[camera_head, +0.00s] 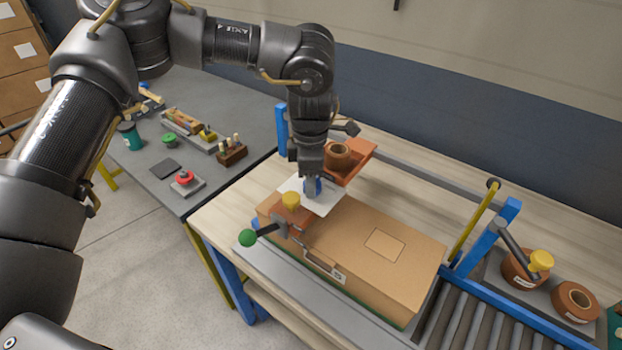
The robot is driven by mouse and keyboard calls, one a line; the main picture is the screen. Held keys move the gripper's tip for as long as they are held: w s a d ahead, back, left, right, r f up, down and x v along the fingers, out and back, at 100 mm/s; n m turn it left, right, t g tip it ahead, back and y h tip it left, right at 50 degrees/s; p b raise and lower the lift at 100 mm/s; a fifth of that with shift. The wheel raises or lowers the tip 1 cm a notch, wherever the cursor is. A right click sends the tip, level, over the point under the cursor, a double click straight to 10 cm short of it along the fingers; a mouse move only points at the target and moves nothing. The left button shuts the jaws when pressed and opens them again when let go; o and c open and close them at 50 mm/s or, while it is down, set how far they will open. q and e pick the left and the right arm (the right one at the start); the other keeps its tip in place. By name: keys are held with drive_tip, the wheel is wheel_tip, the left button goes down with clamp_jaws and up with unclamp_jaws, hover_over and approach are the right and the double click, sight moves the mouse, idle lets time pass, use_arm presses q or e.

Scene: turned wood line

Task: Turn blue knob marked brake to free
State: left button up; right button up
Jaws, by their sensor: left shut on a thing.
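The blue knob (312,188) sits on a white plate (325,203) behind the cardboard box, on the wooden bench. My left gripper (312,180) points down from above and is shut on the knob. The fingers cover much of the knob, so its pointer and any brake or free marks cannot be read. My right gripper is not in view.
A cardboard box (395,265) lies just in front of the plate. A yellow knob (290,200) and a green-ball lever (247,237) stand close by. An orange bin (357,160) holding a brown roll is right behind my gripper. A roller conveyor (470,315) is at right.

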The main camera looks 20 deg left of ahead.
use_arm(q)
drive_tip(key=n, duration=0.5)
drive_tip(key=shift+s+n, duration=0.1)
drive_tip(key=shift+n, duration=0.2)
drive_tip(key=shift+d+n, duration=0.1)
drive_tip(key=shift+n, duration=1.1)
drive_tip(key=shift+n+p, duration=0.35)
drive_tip(key=shift+n, duration=1.55)
drive_tip(key=o, duration=1)
wheel_tip(320, 180, up, 11)
drive_tip(key=b, duration=0.1)
drive_tip(key=shift+d+f, duration=0.1)
